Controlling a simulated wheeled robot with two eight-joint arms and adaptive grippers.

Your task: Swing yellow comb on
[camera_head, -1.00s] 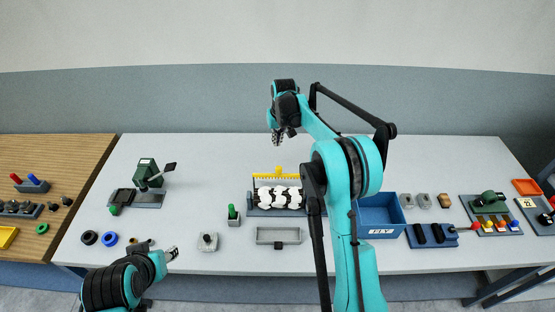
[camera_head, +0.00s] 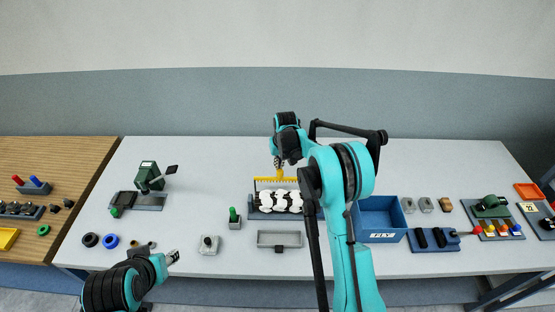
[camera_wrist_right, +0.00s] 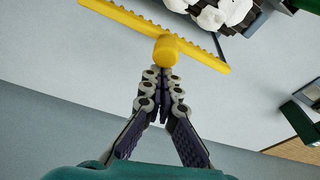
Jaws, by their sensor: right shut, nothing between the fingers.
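The yellow comb (camera_head: 263,180) is a toothed bar at the back of the carding stand, behind a dark bed with white fluffy lumps (camera_head: 280,201). In the right wrist view the comb (camera_wrist_right: 122,16) lies slanted across the top, with a round yellow knob (camera_wrist_right: 166,50) on its near side. My right gripper (camera_head: 278,163) is just behind and above the comb. Its fingertips (camera_wrist_right: 164,72) are together and empty, right at the knob; I cannot tell whether they touch it. My left gripper (camera_head: 173,257) is at the table's front left, too small to read.
A grey tray (camera_head: 260,240) lies in front of the stand, and a green-handled tool in a block (camera_head: 234,218) stands left of it. A blue bin (camera_head: 393,237) is to the right, partly behind my right arm. The table behind the stand is clear.

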